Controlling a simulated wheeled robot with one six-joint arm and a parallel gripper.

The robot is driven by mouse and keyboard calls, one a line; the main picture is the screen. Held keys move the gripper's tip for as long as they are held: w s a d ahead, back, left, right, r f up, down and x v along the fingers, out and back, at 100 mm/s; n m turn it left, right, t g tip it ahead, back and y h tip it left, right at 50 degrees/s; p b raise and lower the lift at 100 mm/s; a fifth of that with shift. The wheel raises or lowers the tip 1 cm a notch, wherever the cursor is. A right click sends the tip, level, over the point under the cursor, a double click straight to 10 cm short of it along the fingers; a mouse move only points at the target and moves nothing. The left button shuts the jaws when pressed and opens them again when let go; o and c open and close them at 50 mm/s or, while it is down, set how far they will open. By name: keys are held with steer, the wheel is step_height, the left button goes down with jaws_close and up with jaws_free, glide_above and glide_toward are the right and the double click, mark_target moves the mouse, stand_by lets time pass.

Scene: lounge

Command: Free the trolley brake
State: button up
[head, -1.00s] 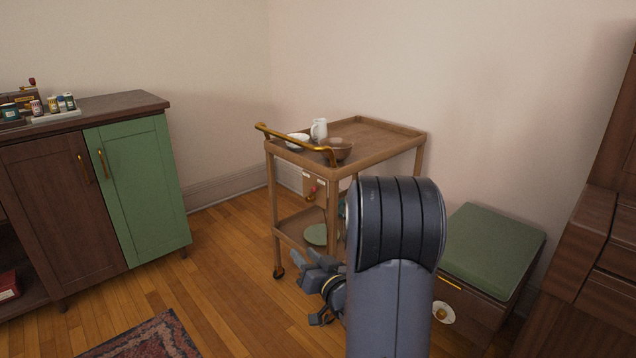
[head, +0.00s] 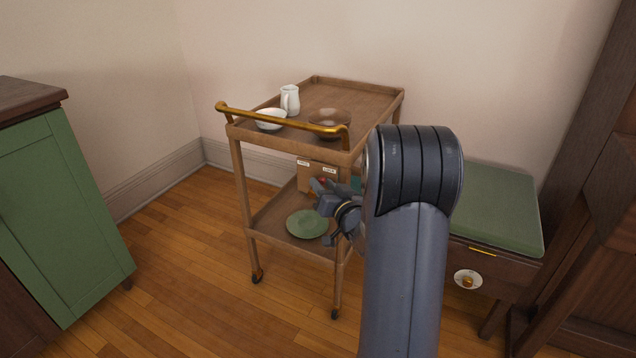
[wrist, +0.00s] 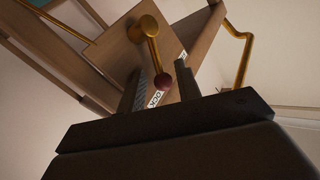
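The wooden trolley (head: 262,215) stands against the wall in the head view, with a brass push handle (head: 275,120). A wooden panel under its top carries two white labels (head: 330,171). In the wrist view, a brass brake lever (wrist: 151,45) with a dark red knob (wrist: 162,82) projects from this panel. A label that seems to read LOCK (wrist: 155,98) shows beside the knob. My gripper (head: 323,212) is at the panel, open, and its fingers (wrist: 161,70) stand on either side of the knob, with gaps visible. In the head view my gripper partly hides the lever.
A white jug (head: 290,100), a white bowl (head: 271,121) and a brown bowl (head: 330,122) stand on the trolley top. A green plate (head: 307,224) lies on its lower shelf. A green-topped stool (head: 490,210) is right of my arm. Floor left of the trolley is clear.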

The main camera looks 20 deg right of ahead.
steer(key=shift+w, duration=1.75)
steer(key=shift+a, duration=0.1)
steer(key=shift+c, duration=0.4)
jaws_close()
